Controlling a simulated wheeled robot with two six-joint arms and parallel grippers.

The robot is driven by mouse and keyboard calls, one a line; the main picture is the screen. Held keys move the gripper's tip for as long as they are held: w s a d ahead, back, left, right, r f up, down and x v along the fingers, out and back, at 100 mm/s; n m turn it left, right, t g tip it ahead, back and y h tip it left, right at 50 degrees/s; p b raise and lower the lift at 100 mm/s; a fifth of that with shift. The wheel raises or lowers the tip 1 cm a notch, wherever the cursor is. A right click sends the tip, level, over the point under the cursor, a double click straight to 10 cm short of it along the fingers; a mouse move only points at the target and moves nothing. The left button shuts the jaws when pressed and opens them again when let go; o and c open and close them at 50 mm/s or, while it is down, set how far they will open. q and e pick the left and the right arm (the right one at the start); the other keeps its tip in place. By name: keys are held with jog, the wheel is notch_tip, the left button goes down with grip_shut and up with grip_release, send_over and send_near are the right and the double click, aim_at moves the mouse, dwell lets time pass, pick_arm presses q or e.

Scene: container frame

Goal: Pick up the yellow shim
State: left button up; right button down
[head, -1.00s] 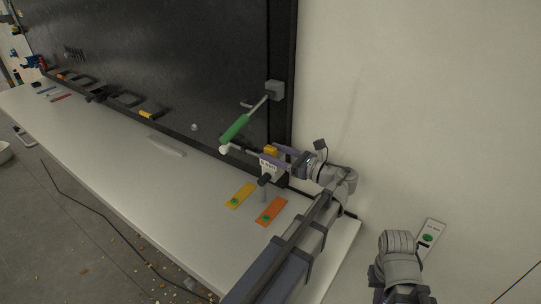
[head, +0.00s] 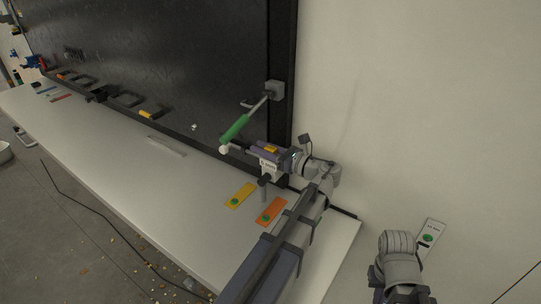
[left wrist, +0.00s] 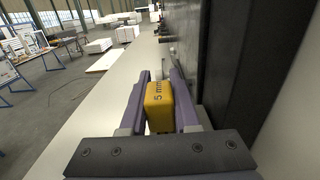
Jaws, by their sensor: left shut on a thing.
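The yellow shim (head: 271,149) is a small block near the right end of the bench, close to the black panel. In the left wrist view the yellow shim (left wrist: 159,107) shows "5 mm" on its top and sits between the purple fingers. My left gripper (left wrist: 160,98) is shut on it, with one finger on each side. In the head view my left gripper (head: 265,147) reaches in from the right side of the shim. A white-labelled piece (head: 268,164) shows just below the shim. I cannot tell whether the shim still touches it.
A green-handled lever (head: 235,129) juts from the panel just above my gripper. A yellow plate (head: 240,195) and an orange plate (head: 271,211) lie on the bench (head: 190,215) below. A pale wall stands at the right.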

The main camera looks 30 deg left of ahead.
pick_arm(q)
grip_shut()
jog(key=shift+r, duration=0.15)
notch_tip(320, 180, up, 10)
jog(key=p, duration=1)
